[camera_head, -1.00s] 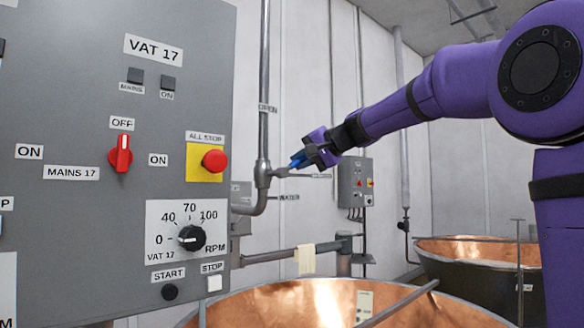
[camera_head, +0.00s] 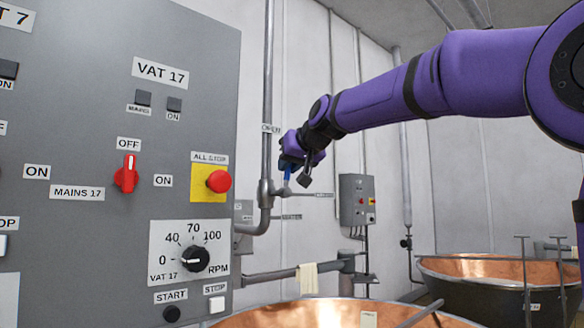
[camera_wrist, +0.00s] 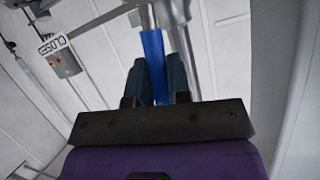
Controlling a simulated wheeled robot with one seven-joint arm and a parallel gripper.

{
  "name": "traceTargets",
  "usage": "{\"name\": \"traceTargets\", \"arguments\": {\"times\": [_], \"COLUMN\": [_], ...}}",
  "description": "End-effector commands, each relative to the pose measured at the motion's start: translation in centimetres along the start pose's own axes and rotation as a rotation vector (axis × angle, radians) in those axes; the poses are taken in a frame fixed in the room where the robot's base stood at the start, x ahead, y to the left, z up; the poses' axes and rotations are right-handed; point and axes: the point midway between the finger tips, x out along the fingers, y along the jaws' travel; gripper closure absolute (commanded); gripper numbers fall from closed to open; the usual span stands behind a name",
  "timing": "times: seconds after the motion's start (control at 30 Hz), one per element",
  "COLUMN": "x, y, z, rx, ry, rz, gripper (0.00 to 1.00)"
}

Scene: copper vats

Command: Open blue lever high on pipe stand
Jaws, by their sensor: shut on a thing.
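The blue lever (camera_head: 287,175) sits on a valve (camera_head: 265,193) on the grey vertical pipe (camera_head: 268,75). It slants steeply up from the valve, near the OPEN label (camera_head: 271,128). My gripper (camera_head: 290,162) is at the upper part of the lever and partly hides it. In the wrist view, the blue lever (camera_wrist: 154,62) runs between the two dark fingers of my gripper (camera_wrist: 156,70), which are shut on it. The CLOSED label (camera_wrist: 52,45) shows at the upper left there.
A large grey control panel (camera_head: 95,100) fills the left. A copper vat (camera_head: 330,314) stands in front below, and another vat (camera_head: 470,268) is at the right. A small grey box (camera_head: 348,203) hangs on the wall behind. A cloth (camera_head: 307,278) hangs on a horizontal pipe.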

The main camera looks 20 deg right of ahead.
Motion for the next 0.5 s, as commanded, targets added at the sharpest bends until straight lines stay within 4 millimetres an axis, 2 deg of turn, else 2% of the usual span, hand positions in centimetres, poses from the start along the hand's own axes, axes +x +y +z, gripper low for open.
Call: {"name": "traceTargets", "arguments": {"times": [0.2, 0.5], "x": [-0.01, 0.01], "y": [-0.22, -0.25], "z": [0.07, 0.1], "rx": [-0.095, -0.146], "ry": [0.018, 0.028], "rz": [0.039, 0.06], "gripper": [1.0, 1.0]}}
